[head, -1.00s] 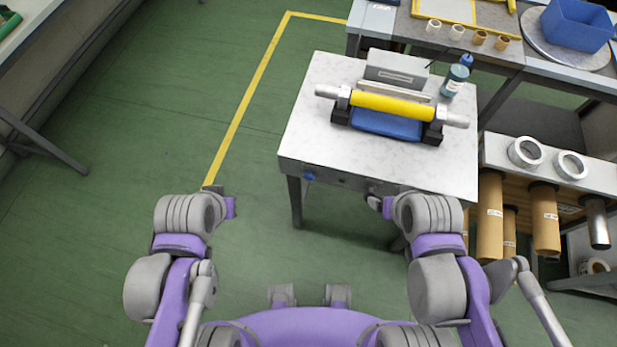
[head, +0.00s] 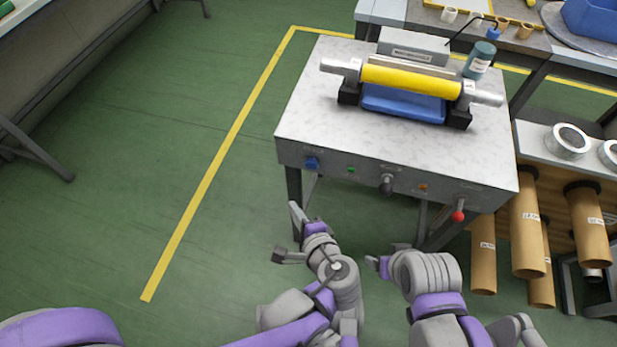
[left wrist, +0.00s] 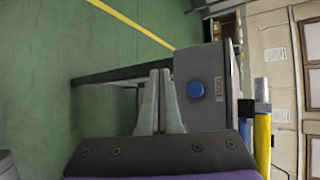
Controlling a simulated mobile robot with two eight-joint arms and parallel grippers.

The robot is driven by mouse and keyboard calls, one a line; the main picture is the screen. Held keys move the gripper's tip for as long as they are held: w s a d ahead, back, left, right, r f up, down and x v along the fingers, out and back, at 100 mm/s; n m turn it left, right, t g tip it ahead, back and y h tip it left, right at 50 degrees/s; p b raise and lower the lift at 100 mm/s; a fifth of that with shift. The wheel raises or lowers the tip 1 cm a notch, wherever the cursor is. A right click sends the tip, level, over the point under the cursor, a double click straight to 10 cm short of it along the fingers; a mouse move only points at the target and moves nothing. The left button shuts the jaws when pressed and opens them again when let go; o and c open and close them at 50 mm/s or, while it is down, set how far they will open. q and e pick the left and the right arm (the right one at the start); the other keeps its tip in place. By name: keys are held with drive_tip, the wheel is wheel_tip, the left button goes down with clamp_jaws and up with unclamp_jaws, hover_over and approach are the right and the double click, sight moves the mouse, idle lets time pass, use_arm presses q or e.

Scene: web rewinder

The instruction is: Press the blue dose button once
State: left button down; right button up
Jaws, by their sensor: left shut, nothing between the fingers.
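The blue dose button (head: 312,162) is a round knob on the left end of the front panel of the grey-topped machine table (head: 330,130). It also shows in the left wrist view (left wrist: 195,89), just right of my fingertips. My left gripper (head: 294,208) is below and slightly left of the button in the head view, apart from it. In the left wrist view its two fingers (left wrist: 160,74) lie close together, shut and empty. My right gripper (head: 374,263) is low in front of the table; its fingers are too small and hidden to read.
The same panel holds a green button (head: 351,170), a dark knob (head: 387,184), an orange button (head: 423,187) and a red knob (head: 457,216). A yellow roll (head: 410,82) lies on top. Brown tubes (head: 527,222) stand at right.

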use_arm(q)
drive_tip(key=shift+d+f+m, duration=0.15)
drive_tip(key=shift+d+m, duration=0.15)
drive_tip(key=shift+d, duration=0.25)
approach(308, 167)
drive_tip(key=shift+w+a+f+b, duration=0.35)
drive_tip(key=shift+w+a+f, duration=1.15)
drive_tip(key=shift+w+f, duration=0.25)
idle(0.7)
drive_tip(key=shift+w+d, duration=0.15)
drive_tip(key=shift+w, duration=0.3)
drive_tip(key=shift+w+d, duration=0.15)
drive_tip(key=shift+w, duration=0.35)
idle(0.7)
idle(0.3)
drive_tip(key=shift+s+a, duration=0.3)
drive_tip(key=shift+s, duration=0.65)
